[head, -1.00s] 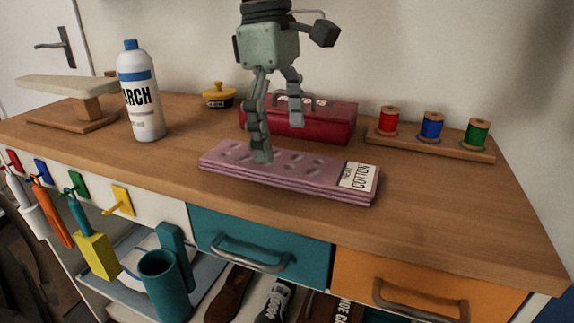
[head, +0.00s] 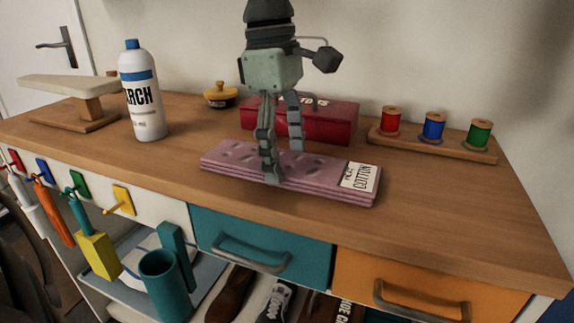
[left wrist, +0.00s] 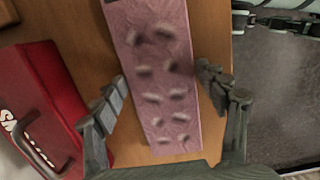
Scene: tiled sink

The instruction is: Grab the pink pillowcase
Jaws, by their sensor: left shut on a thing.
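The pink pillowcase (head: 225,160) lies folded flat on the wooden counter, with a white label reading COTTON at its right end. My left gripper (head: 284,164) comes down over its middle from above, one finger at the front edge and the other toward the back edge. Grey jointed parts at the upper right there look like my right gripper (left wrist: 272,22), cut by the frame.
A red box (head: 335,122) stands close behind the pillowcase; its handle shows in the left wrist view. A starch bottle (head: 142,95) and small ironing board (head: 70,88) stand left. A rack of thread spools (head: 440,148) stands right. The counter's front right is clear.

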